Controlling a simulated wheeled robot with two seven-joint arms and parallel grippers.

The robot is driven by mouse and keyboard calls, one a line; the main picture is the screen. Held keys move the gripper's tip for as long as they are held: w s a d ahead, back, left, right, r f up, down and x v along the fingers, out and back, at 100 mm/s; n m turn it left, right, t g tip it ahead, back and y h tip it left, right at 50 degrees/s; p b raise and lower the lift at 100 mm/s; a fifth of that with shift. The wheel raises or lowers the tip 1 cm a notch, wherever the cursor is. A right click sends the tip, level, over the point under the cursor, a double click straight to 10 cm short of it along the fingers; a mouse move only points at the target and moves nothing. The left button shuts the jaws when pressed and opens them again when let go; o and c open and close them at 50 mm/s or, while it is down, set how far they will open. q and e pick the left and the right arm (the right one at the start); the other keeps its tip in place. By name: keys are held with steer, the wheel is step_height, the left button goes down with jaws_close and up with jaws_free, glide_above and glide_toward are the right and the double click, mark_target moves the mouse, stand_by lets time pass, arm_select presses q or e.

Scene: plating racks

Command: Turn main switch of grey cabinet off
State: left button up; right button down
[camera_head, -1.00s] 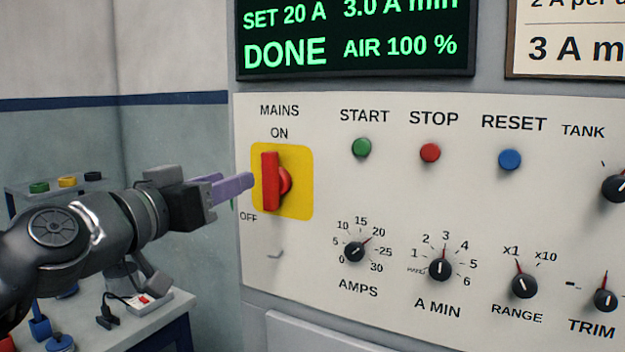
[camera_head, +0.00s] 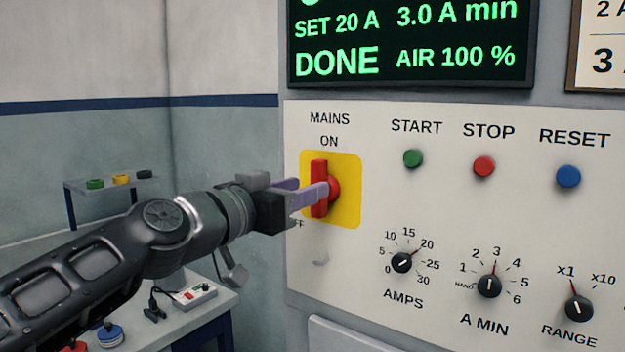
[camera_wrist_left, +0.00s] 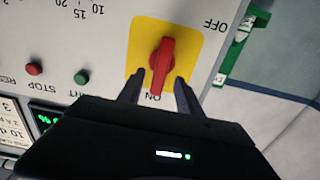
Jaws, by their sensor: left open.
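The red main switch (camera_head: 319,187) sits on a yellow plate (camera_head: 346,211) on the grey cabinet's panel, under the words MAINS and ON. Its handle stands upright, pointing to ON. The OFF label is at the plate's lower left, partly hidden by my gripper. My left gripper (camera_head: 308,194) is open, with its purple fingers at the handle. In the left wrist view, the fingers (camera_wrist_left: 159,92) lie on either side of the ON end of the red handle (camera_wrist_left: 162,62). I cannot tell whether they touch it. My right gripper is in neither view.
Start (camera_head: 413,158), stop (camera_head: 484,166) and reset (camera_head: 568,176) buttons are to the right of the switch. The AMPS knob (camera_head: 401,263) and other knobs are below them. A display (camera_head: 410,45) reading DONE is above. A bench (camera_head: 200,315) stands at lower left.

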arm_select(q)
steer(key=x, duration=0.3)
steer(key=shift+w+p, duration=0.1)
steer(key=shift+p, duration=0.2)
